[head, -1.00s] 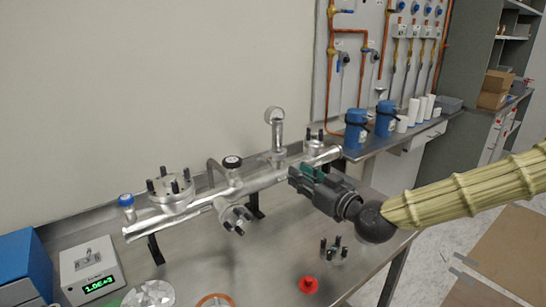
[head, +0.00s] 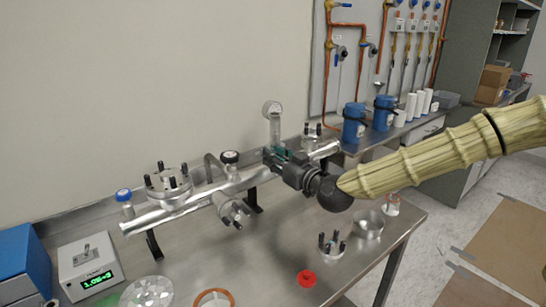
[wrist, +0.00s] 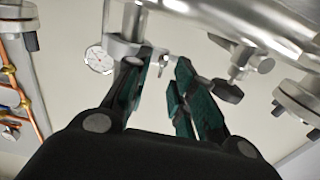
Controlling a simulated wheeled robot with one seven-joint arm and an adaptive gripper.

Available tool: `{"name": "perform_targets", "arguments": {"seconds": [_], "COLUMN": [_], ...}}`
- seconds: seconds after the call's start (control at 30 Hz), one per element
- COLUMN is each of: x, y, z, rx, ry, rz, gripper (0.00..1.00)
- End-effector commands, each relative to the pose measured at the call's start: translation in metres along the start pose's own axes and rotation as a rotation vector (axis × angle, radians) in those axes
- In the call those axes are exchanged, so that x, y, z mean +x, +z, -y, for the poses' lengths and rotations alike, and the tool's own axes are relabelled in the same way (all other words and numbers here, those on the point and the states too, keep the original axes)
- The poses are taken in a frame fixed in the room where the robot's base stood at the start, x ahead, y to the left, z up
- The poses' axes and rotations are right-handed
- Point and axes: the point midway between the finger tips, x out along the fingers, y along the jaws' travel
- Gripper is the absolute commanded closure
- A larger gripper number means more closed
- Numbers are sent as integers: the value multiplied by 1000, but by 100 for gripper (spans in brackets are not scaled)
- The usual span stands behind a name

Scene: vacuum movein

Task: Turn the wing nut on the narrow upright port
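The narrow upright port (head: 275,127) carries a round gauge (head: 272,108) and rises from the steel manifold tube (head: 190,202). In the wrist view the gauge (wrist: 98,60) is left of my fingers, with a metal clamp (wrist: 120,47) beside it. A small metal piece, seemingly the wing nut (wrist: 165,62), shows between my fingertips. I cannot tell whether they touch it. In the head view my gripper hides it. My gripper (head: 272,154) is at the port's base; in the wrist view its green-padded fingers (wrist: 163,68) are apart.
A black-knobbed valve (head: 230,157) and a bolted flange (head: 168,182) stand left on the manifold; a bolted port (head: 314,130) is to the right. A bolted fitting (head: 332,246), red cap (head: 307,279) and metal bowl (head: 368,224) lie on the bench. A controller box (head: 90,270) is front left.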

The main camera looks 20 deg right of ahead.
Motion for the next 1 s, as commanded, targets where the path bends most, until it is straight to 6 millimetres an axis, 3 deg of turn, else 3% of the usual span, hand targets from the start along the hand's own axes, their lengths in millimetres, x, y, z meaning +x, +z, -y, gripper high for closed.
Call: {"name": "perform_targets", "arguments": {"seconds": [0.43,0.6,1.0], "x": [8,7,7], "y": [0,0,1], "z": [1,0,-1], "rx": [1,1,66], "ry": [-1,0,1], "rz": [1,1,0], "gripper": [75,100,100]}}
